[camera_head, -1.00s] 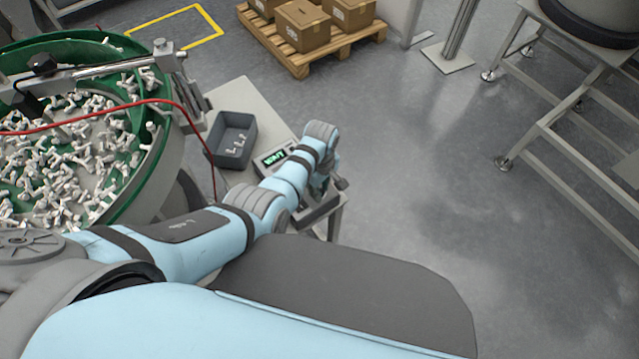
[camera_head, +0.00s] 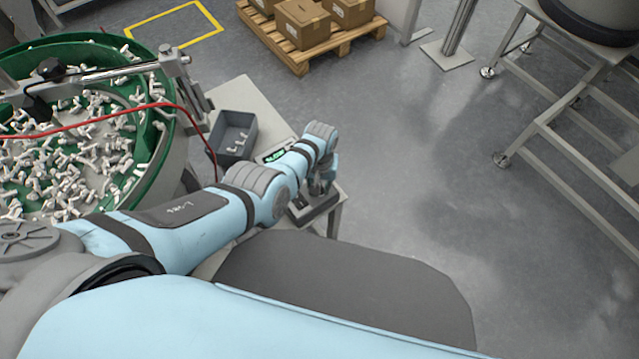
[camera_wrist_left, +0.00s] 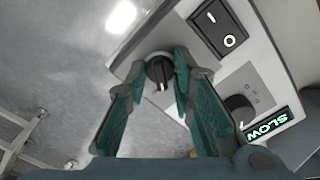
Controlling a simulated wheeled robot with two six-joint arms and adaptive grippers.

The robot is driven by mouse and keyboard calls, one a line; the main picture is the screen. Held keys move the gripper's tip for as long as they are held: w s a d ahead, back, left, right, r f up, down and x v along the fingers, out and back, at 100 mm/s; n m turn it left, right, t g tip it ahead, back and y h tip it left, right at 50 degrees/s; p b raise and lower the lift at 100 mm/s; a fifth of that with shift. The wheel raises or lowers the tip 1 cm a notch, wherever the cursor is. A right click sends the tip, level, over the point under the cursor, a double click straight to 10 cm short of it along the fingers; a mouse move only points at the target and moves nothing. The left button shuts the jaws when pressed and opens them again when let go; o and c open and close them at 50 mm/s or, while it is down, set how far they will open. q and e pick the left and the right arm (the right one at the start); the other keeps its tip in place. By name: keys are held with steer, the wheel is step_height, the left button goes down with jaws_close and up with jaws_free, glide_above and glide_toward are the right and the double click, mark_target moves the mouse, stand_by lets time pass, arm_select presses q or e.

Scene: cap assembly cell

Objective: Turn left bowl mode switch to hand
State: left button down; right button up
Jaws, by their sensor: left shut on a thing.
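The mode switch is a black rotary knob (camera_wrist_left: 158,70) with a pale pointer mark, on the light face of a control box (camera_wrist_left: 262,65) in the left wrist view. My left gripper (camera_wrist_left: 165,62) is shut on this knob, with a green-padded finger on either side. In the head view the left gripper (camera_head: 318,188) reaches down at the grey control box (camera_head: 312,210) on the table corner; the arm hides the knob there. My right gripper is not in view.
The box also has a black rocker switch (camera_wrist_left: 220,28), a second knob (camera_wrist_left: 238,108) and a green display reading SLOW (camera_wrist_left: 268,124). A green bowl feeder (camera_head: 150,165) with white parts stands left. A grey bin (camera_head: 232,135) sits on the table.

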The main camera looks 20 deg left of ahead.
arm_select(q)
steer(key=shift+w+r+m, duration=0.1)
steer(key=shift+w+m, duration=0.1)
steer(key=shift+m, duration=0.9)
steer(key=c, duration=1.4)
jaws_free()
steer(key=shift+s, duration=0.1)
steer(key=shift+o, duration=0.2)
step_height(320, 180, up, 12)
